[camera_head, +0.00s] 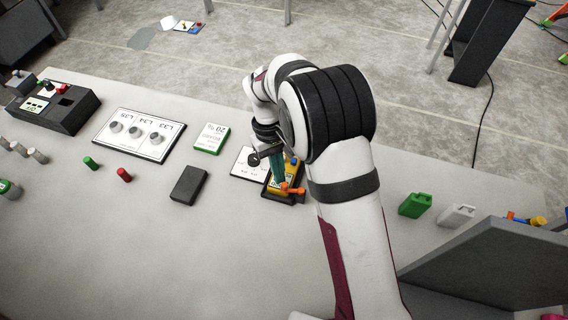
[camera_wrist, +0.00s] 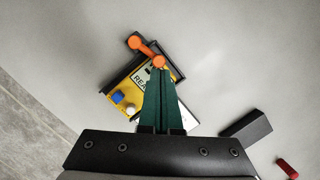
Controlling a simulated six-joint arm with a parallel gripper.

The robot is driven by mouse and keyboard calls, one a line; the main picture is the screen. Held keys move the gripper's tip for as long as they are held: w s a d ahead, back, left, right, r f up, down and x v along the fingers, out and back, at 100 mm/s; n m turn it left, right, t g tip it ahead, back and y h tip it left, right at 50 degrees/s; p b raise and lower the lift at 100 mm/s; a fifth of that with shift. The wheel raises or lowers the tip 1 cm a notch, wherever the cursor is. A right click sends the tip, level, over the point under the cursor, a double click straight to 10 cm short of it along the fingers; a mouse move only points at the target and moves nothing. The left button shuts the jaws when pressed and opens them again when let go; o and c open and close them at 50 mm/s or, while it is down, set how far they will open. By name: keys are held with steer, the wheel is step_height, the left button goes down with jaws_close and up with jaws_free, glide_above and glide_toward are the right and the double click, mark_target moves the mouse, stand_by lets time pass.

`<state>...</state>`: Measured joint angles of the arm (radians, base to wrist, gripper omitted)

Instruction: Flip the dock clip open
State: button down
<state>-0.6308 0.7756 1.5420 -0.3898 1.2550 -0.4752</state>
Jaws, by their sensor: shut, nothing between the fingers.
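A yellow device (camera_wrist: 125,88) with a partly hidden label starting "REA", a blue knob and a white knob sits in a black dock (camera_wrist: 110,83). It also shows in the head view (camera_head: 278,187). An orange clip (camera_wrist: 146,50), a bar with a round knob at each end, lies across one end of the dock; it also shows in the head view (camera_head: 293,189). My gripper (camera_wrist: 159,74) has green fingers, shut and empty. In the wrist view its tips overlap the device beside the clip's nearer knob; I cannot tell whether they touch. In the head view my gripper (camera_head: 279,178) is above the dock.
A white card (camera_head: 245,164) lies beside the dock. A dark block (camera_head: 188,185) is to the left, with a green-edged card (camera_head: 211,138) behind it. Green (camera_head: 415,205) and white (camera_head: 456,215) containers stand to the right. The table's front middle is clear.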

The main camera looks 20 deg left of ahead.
steer(key=n, duration=0.1)
steer(key=s+n, duration=0.1)
steer(key=shift+s+n+t, duration=0.3)
steer(key=shift+n, duration=0.1)
steer(key=n, duration=0.1)
steer(key=s+n, duration=0.1)
steer(key=shift+s+d+n+t+h, duration=0.2)
steer(key=shift+n+t+h, duration=0.1)
steer(key=shift+n, duration=0.1)
steer(key=n, duration=0.1)
steer(key=s+n, duration=0.1)
steer(key=shift+d+n+t, duration=0.3)
steer(key=shift+d, duration=0.05)
steer(key=n, duration=0.1)
steer(key=s+d+n, duration=0.1)
steer(key=n, duration=0.1)
steer(key=shift+s+d+n+t, duration=0.1)
steer(key=shift+d+n+t, duration=0.05)
steer(key=shift+n+t, duration=0.2)
steer(key=shift+w+d, duration=0.35)
steer(key=shift+w, duration=0.4)
